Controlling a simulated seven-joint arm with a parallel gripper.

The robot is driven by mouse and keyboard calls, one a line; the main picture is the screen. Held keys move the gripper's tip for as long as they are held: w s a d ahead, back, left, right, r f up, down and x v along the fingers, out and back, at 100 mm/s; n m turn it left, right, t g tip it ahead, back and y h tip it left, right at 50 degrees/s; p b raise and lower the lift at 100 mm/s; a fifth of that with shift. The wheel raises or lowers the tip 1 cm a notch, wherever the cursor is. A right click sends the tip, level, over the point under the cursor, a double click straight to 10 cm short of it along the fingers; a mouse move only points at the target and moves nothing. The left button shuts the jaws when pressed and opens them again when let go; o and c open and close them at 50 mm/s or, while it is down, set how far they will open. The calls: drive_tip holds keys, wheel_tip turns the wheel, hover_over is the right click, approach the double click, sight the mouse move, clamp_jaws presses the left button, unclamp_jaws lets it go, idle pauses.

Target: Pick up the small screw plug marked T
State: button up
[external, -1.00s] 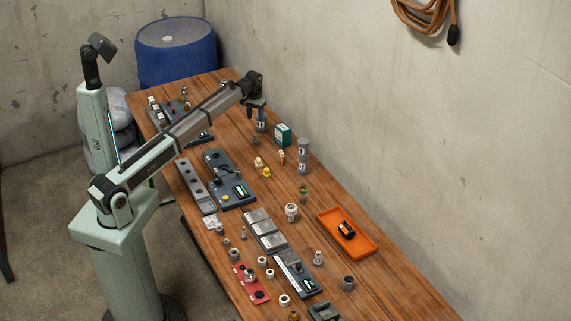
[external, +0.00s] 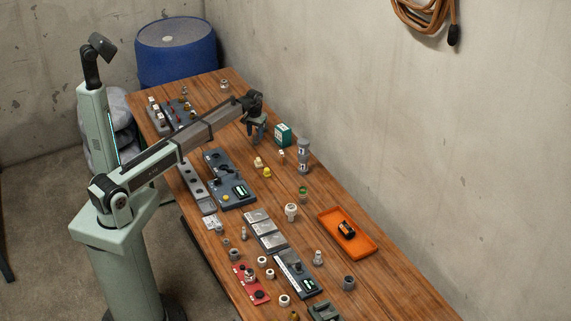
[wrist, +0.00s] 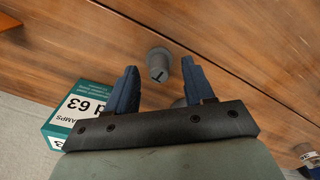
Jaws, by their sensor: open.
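A small grey plug (wrist: 159,66) with a dark mark on its pale end shows in the wrist view. The mark looks like a T, but it is small and tilted. My gripper (wrist: 160,72) is open, with one blue finger on each side of the plug in the picture. I see no contact, and the height gap is unclear. In the external view my gripper (external: 257,137) hangs low over the far part of the table, left of the green box, and the plug is hidden there.
The green and white box (external: 283,134) stands close on the wall side; it also shows beside the left finger in the wrist view (wrist: 82,105). Grey stacked cylinders (external: 303,157), yellow fittings (external: 267,173) and a dark plate (external: 230,180) are nearby. An orange tray (external: 332,228) lies farther off.

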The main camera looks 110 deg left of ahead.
sight(256, 140)
wheel_tip(256, 140, down, 4)
drive_tip(key=shift+r, duration=0.1)
drive_tip(key=c, duration=0.9)
